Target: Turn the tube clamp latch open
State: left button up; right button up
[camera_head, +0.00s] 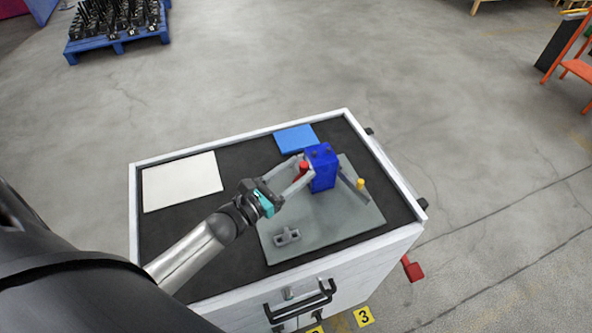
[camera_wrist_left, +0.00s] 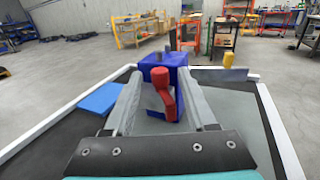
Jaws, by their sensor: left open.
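The blue clamp block (camera_head: 322,168) stands on a grey plate on the cart; it also shows in the wrist view (camera_wrist_left: 172,62). A red latch (camera_head: 302,167) is on the side of the block facing my gripper. In the wrist view the red latch (camera_wrist_left: 166,98) is roughly upright with a bend, its top leaning left. My left gripper (camera_head: 301,171) is open, its fingers on either side of the latch; a gap shows beside the latch in the wrist view. My right gripper is not in view.
The grey plate (camera_head: 336,221) also carries a small grey bracket (camera_head: 287,237), a yellow-topped peg (camera_head: 361,183) and a grey bar beside the block. A white sheet (camera_head: 182,182) and a blue pad (camera_head: 296,138) lie on the dark cart top (camera_head: 235,159).

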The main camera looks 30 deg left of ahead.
pick_arm(q)
grip_shut()
dwell(0.6)
jog(key=shift+w+a+f+m+g+h+b, duration=0.15)
jog(key=shift+m+g+h+b, duration=0.25)
jog(key=shift+m+h+b, duration=0.5)
jog(key=m+g+h+b, duration=0.1)
jog(key=h+b, duration=0.1)
jog(key=b, duration=0.1)
jog(key=m+g+h+b, duration=0.2)
jog(key=b, duration=0.1)
jog(key=a+m+g+h+b, duration=0.1)
jog(key=g+h+b, duration=0.1)
jog(key=b, duration=0.1)
jog(key=shift+w+m+h, duration=0.25)
jog(key=shift+m+h, duration=0.05)
jog(key=shift+m, duration=0.1)
jog(key=shift+w+m+g+h+b, duration=0.1)
jog(key=shift+m+g+h+b, duration=0.6)
jog(key=shift+b, duration=0.85)
jog(key=shift+r, duration=0.2)
grip_release()
